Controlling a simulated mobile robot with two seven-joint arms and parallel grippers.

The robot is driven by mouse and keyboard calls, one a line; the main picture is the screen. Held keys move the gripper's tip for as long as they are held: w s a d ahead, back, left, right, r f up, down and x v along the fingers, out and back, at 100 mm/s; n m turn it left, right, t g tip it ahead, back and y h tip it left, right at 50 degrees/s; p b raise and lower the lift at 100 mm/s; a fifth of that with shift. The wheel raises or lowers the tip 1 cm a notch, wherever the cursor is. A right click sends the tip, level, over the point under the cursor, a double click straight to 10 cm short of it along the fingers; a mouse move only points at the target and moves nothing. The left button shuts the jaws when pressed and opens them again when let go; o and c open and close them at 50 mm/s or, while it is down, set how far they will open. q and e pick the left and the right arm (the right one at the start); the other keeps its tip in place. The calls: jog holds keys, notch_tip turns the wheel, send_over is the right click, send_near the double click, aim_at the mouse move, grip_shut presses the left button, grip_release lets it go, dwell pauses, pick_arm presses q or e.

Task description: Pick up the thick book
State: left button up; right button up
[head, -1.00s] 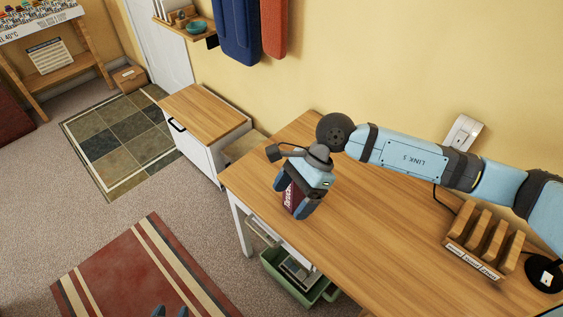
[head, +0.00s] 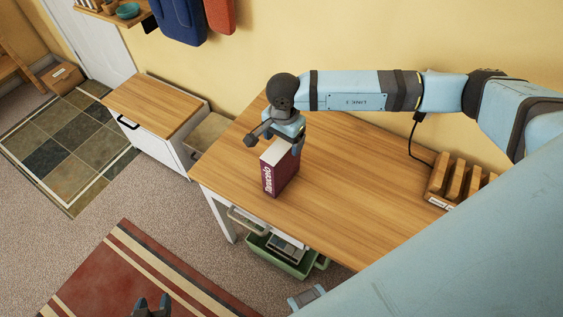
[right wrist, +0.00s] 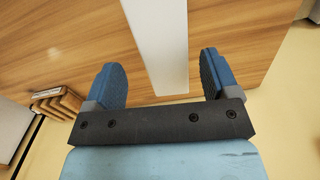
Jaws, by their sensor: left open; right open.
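The thick book (head: 281,177) stands upright near the left end of the wooden table, its dark red, lettered spine facing me. My right gripper (head: 288,132) is open at the book's upper far side; its fingers are partly hidden. In the right wrist view, the open right gripper (right wrist: 165,78) has its fingers on either side of the book's pale edge (right wrist: 158,40), with a gap on each side. My left gripper (head: 152,307) is open and low at the bottom edge, over the red striped rug and away from the book.
The wooden table (head: 345,190) is clear to the right of the book. A wooden slotted rack (head: 462,180) stands near its right back. A cabinet (head: 155,115) stands left, and a green bin (head: 283,257) sits below.

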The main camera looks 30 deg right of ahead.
aim_at(282, 145)
jog(key=shift+w+a+f+p, duration=0.15)
jog(key=shift+f+p, duration=0.2)
jog(key=shift+f, duration=1)
jog(key=shift+w+d+f+p, duration=0.1)
jog(key=shift+f+p, duration=0.25)
jog(key=shift+f, duration=1)
jog(key=shift+r, duration=0.1)
grip_shut()
